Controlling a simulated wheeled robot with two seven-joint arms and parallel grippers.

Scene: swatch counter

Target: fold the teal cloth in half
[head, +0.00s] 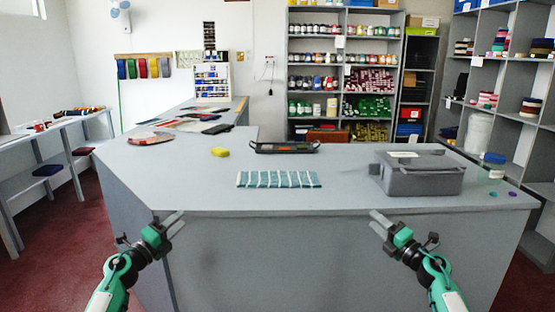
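The teal cloth (278,180) with white stripes lies flat on the grey counter, near its front edge, as a wide rectangle. My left gripper (176,222) is in front of the counter's edge, to the left of the cloth and apart from it; its two fingers are spread and nothing shows between them. My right gripper (381,221) is in front of the edge, to the right of the cloth and apart from it; its fingers look spread, with nothing between them.
A grey lidded bin (420,176) stands on the counter to the right of the cloth. The grey counter (200,190) is clear left of the cloth. Small teal and purple discs lie far right.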

